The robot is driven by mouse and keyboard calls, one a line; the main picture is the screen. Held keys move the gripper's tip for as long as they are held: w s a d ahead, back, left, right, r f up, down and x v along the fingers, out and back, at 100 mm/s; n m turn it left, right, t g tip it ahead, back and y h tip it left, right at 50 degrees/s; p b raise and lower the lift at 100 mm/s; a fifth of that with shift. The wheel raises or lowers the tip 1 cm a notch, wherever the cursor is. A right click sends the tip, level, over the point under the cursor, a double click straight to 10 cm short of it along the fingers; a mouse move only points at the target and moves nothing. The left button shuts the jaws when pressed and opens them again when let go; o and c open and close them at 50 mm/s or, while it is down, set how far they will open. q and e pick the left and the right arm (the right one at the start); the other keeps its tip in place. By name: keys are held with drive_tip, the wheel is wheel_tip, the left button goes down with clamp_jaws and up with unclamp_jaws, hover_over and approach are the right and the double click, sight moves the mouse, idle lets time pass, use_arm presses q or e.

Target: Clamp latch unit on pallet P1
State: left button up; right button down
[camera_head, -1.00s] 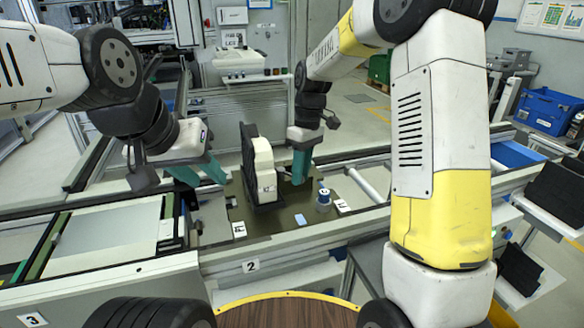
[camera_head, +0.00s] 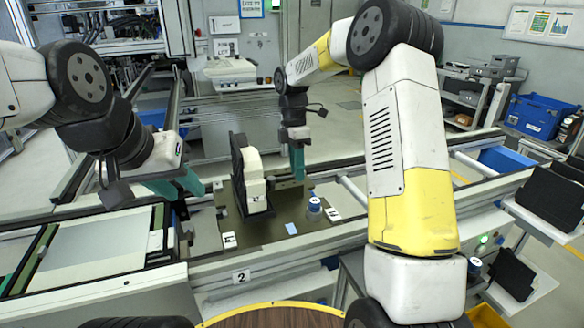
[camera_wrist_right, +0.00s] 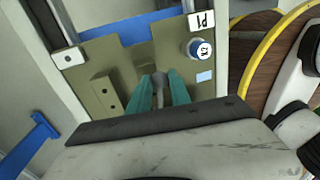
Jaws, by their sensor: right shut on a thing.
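The unit on the pallet, with a black back plate and a white body (camera_head: 255,182), stands upright on the olive pallet plate (camera_head: 275,232); it appears to be the latch unit. My right gripper (camera_head: 298,165) points down just right of it, by an olive bracket. In the right wrist view, the teal fingers of my right gripper (camera_wrist_right: 161,92) are shut on a grey lever (camera_wrist_right: 159,80), beside an olive block (camera_wrist_right: 103,96) with holes. The P1 label (camera_wrist_right: 201,20) lies near the plate's edge. My left gripper (camera_head: 180,186) is left of the unit, empty, its fingers apart.
A blue-topped cylinder (camera_head: 314,206) stands on the plate's right part, near white labels and a light blue patch (camera_head: 291,229). Conveyor rails run left and right. A round wooden top (camera_head: 275,317) with yellow edge is in front. A blue bin (camera_head: 533,115) is far right.

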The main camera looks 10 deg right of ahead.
drive_tip(key=shift+w+a+n, duration=0.15)
drive_tip(key=shift+w+n, duration=0.6)
drive_tip(key=shift+n, duration=0.45)
drive_tip(key=c, duration=1.2)
unclamp_jaws()
drive_tip(key=shift+r, duration=0.1)
wheel_tip(320, 180, up, 8)
drive_tip(key=w, duration=0.1)
drive_tip(key=shift+w+a+f, duration=0.2)
drive_tip(key=shift+a+f, duration=0.05)
drive_tip(key=shift+a, duration=0.1)
